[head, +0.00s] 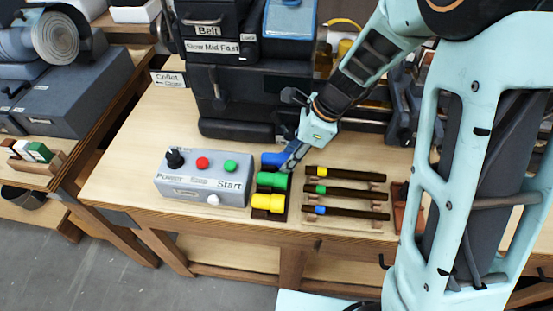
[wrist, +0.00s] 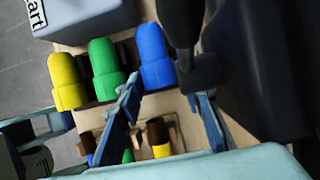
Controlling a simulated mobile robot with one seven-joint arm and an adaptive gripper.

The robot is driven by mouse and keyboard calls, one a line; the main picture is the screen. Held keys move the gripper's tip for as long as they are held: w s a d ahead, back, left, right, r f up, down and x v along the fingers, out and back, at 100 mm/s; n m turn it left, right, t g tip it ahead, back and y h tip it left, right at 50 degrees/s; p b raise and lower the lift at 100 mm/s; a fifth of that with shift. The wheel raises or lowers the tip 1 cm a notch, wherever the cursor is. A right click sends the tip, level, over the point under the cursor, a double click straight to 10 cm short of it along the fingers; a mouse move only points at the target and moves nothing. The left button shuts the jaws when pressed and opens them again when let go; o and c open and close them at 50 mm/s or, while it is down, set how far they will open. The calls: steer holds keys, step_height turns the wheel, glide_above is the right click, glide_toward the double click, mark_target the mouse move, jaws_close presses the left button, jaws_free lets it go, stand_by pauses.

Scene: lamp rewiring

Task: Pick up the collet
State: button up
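Three collets stand in a row on a dark rack (head: 268,214): blue (head: 271,159), green (head: 272,180) and yellow (head: 268,202). In the wrist view, the yellow (wrist: 66,82), green (wrist: 105,68) and blue (wrist: 155,55) collets run left to right. My gripper (head: 291,162) is at the blue collet in the head view and partly covers that area. In the wrist view my gripper (wrist: 165,92) has its two fingers apart, with nothing held between them. The left fingertip is near the lower end of the blue collet; contact cannot be told.
A grey control box (head: 203,178) with buttons is left of the rack. Dark rods with coloured bands (head: 345,190) lie on a holder to the right. The dark machine (head: 255,100) stands close behind. The wooden table's (head: 125,170) left part is clear.

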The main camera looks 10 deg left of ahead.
steer(key=shift+f, duration=0.1)
steer(key=c, duration=0.8)
